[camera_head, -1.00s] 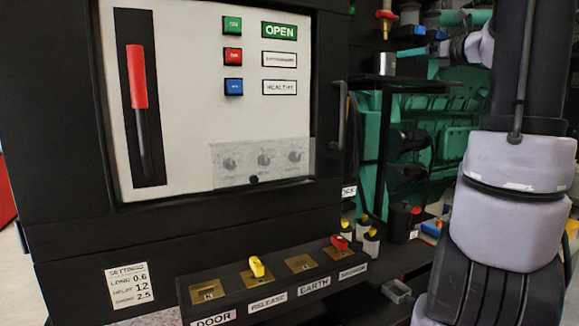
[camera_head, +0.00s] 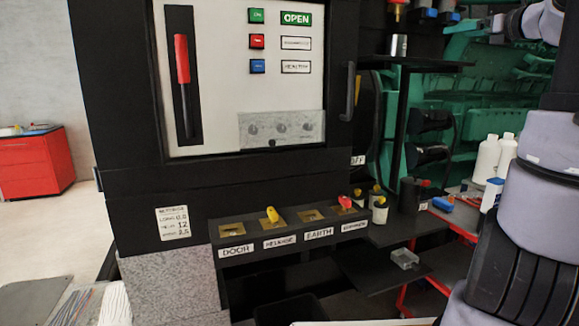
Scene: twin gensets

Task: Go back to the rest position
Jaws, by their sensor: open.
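My arm (camera_head: 545,150) stands along the right edge of the head view, with pale grey and black links. My gripper is outside the picture, so its jaws and anything near them are hidden from me. The black cabinet (camera_head: 120,130) fills the left middle, with a white panel (camera_head: 225,80), a red-handled lever (camera_head: 182,60) upright in its slot, and green, red and blue buttons beside an OPEN label (camera_head: 296,18). Below it, a key shelf (camera_head: 290,240) carries a yellow key (camera_head: 272,214) and a red key (camera_head: 344,202).
A red tool cabinet (camera_head: 35,165) stands far left on open pale floor (camera_head: 40,225). Green machinery (camera_head: 490,90) is behind on the right. White bottles (camera_head: 487,158) and a blue item (camera_head: 442,204) stand near my arm. A small clear tray (camera_head: 404,258) sits on a low black shelf.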

